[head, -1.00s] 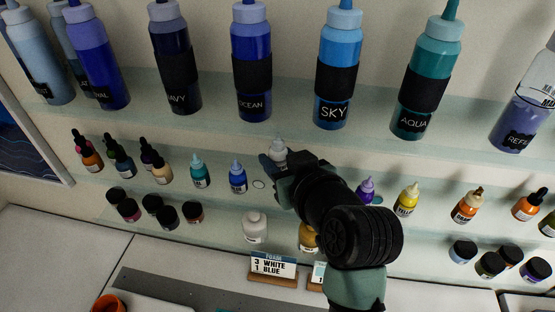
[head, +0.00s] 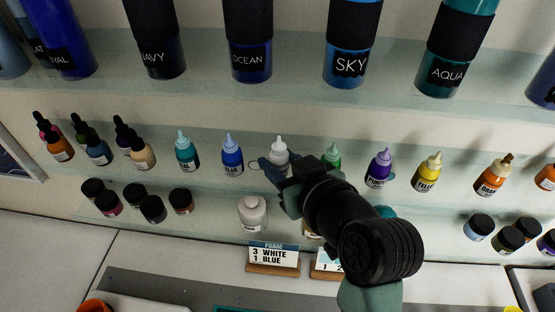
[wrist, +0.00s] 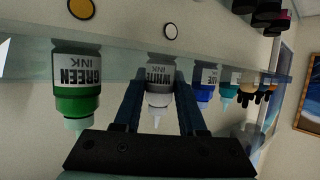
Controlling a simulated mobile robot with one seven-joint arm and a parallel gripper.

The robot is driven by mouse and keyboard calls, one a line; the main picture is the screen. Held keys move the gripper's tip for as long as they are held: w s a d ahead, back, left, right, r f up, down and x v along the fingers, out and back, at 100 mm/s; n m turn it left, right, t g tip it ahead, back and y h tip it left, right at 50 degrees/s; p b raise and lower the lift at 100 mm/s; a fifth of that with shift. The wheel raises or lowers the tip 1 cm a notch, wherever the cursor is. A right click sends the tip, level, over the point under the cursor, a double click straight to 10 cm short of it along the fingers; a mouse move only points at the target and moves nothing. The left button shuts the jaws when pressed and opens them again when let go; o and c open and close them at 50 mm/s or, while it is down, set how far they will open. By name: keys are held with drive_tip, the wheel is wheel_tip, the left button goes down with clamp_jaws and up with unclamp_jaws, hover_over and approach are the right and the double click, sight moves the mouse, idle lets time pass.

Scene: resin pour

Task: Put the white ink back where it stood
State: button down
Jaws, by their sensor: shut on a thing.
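The white ink (head: 279,152) is a small bottle with a pale nozzle, between the blue ink (head: 232,158) and the green ink (head: 332,155) at the middle shelf (head: 210,132). My gripper (head: 277,167) is shut on it, one finger on each side. The wrist view is upside down; there the white ink (wrist: 158,78) shows its label between my fingers, with the green ink (wrist: 77,90) and blue ink (wrist: 205,80) at either side. Its base is about in line with theirs. I cannot tell whether it touches the shelf. My wrist hides part of the green ink.
The purple (head: 379,168) and yellow (head: 427,172) inks stand right of the green. A teal ink (head: 187,152) stands left of the blue. A white jar (head: 252,213) and a foam card (head: 273,256) are below. Large bottles, including SKY (head: 349,62), stand above.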

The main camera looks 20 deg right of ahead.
drive_tip(key=shift+s+d+f, duration=0.1)
drive_tip(key=shift+s+d, duration=0.1)
drive_tip(key=shift+s, duration=0.1)
drive_tip(key=c, duration=0.7)
unclamp_jaws()
drive_tip(key=shift+o, duration=1.1)
drive_tip(key=shift+w+a, duration=0.15)
drive_tip(key=shift+w, duration=0.05)
drive_tip(key=shift+s+r, duration=0.2)
drive_tip(key=shift+r, duration=0.1)
drive_tip(key=v, duration=1.1)
drive_tip(key=shift+s+p, duration=0.35)
drive_tip(key=shift+s, duration=0.05)
